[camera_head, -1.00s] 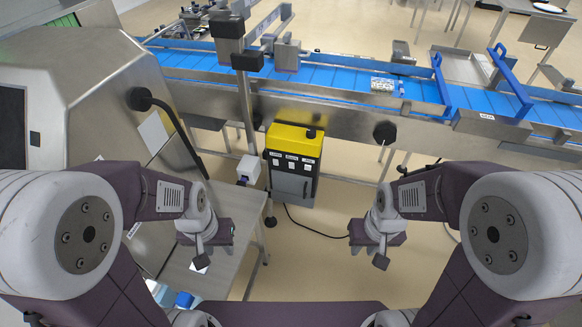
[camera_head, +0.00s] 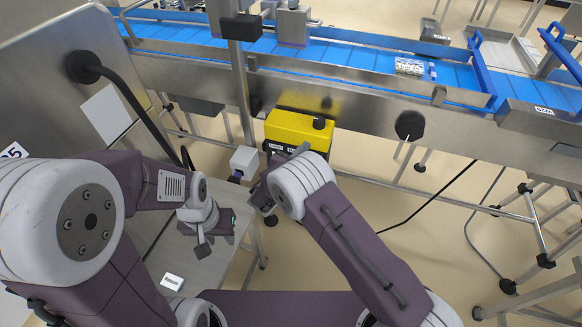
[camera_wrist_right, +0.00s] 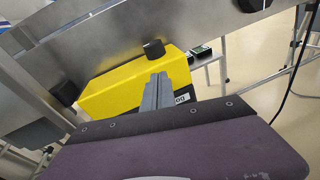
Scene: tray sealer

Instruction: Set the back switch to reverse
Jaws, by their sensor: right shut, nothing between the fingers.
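The control box has a yellow top (camera_head: 298,122) with a black knob (camera_head: 319,122) on it and stands below the conveyor. Its yellow top also shows in the right wrist view (camera_wrist_right: 115,88). My right gripper (camera_head: 298,151) is in front of the box's labelled front face. In the right wrist view its fingers (camera_wrist_right: 158,76) are together and empty, before the box's upper front edge. A part of one label (camera_wrist_right: 182,98) shows beside them. My right arm and fingers hide the switches, so the back switch's position cannot be seen. My left gripper (camera_head: 208,232) hangs over the grey table; its jaws are unclear.
The blue conveyor (camera_head: 370,72) runs across the back with a small pack (camera_head: 409,66) on it. A vertical metal post (camera_head: 238,85) and a small white box (camera_head: 244,160) stand left of the control box. A black knob (camera_head: 410,125) sticks out from the conveyor's side.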

